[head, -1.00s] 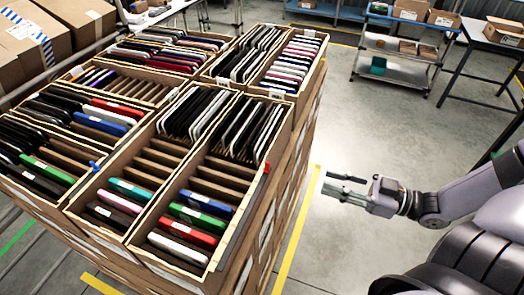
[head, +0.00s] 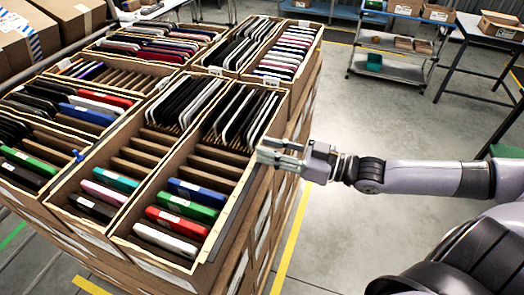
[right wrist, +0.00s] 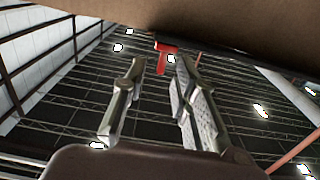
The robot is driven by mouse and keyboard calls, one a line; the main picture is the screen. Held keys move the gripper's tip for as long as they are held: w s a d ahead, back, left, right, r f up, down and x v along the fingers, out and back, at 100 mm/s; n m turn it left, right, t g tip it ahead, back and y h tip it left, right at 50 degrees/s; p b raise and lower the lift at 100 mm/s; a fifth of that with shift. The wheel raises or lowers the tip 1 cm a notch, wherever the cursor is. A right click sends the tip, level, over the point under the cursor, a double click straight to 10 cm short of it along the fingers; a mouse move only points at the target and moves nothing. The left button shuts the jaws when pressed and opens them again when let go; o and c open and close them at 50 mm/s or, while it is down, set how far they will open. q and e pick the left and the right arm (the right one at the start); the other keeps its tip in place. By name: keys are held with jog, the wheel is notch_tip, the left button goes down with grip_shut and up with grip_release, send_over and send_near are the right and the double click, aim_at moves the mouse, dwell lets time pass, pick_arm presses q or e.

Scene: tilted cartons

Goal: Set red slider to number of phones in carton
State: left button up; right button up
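The front right carton (head: 236,212) holds tilted dark and white-edged phones at the back, empty dividers in the middle, and a blue (head: 197,192), a green (head: 193,206), a red (head: 177,222) and a white phone (head: 166,243) in front. My right gripper (head: 268,152) is at this carton's right edge, fingers pointing left. The red slider (right wrist: 165,52) shows in the right wrist view as a small T shape, beyond and between the open fingertips; I cannot tell if they touch it. In the head view the gripper hides it. My left gripper is not in view.
A blue slider (head: 77,156) sits on the edge of a carton to the left. More phone-filled cartons share the stack. A metal cart (head: 395,62) and a table (head: 490,38) stand at the back right. The floor (head: 350,110) between is clear.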

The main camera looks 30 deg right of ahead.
jog(key=shift+x, duration=1.15)
grip_shut()
jog(key=shift+a, duration=0.1)
